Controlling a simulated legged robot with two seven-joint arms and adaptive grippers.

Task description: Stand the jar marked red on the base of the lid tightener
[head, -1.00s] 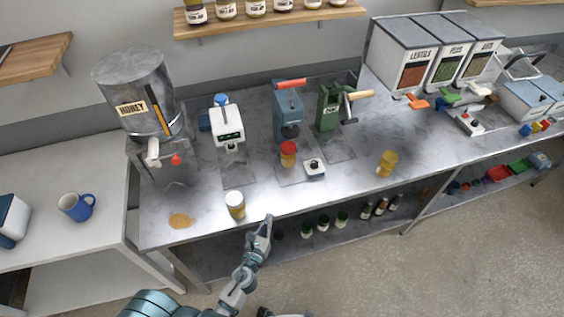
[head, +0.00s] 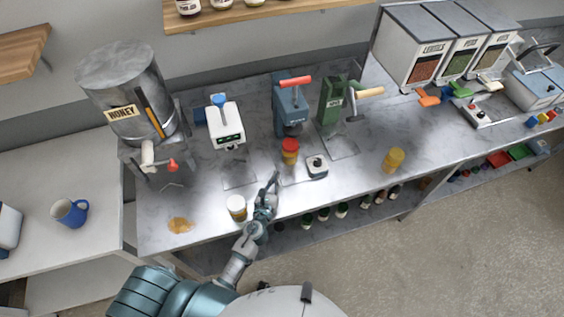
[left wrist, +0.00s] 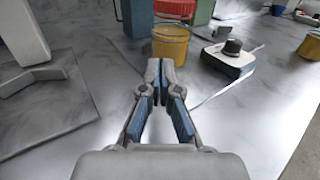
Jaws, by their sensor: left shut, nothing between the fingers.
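The jar with the red lid (head: 290,151) and a yellow body stands upright on the counter, in front of the blue press-like machine (head: 290,105) with a red handle, apparently the lid tightener. In the left wrist view the jar (left wrist: 170,44) stands just beyond my fingertips, its top cut off by the frame. I cannot tell whether it rests on the machine's base. My left gripper (head: 276,178) is shut and empty, short of the jar and apart from it; its fingers also show in the left wrist view (left wrist: 161,68). My right gripper is not in view.
A small white device with a black knob (head: 317,166) is right of the jar. A white-lidded jar (head: 236,207) stands beside my left gripper at the front edge. A yellow jar (head: 393,160) is farther right. A green machine (head: 332,102) and a white machine (head: 226,122) flank the blue one.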

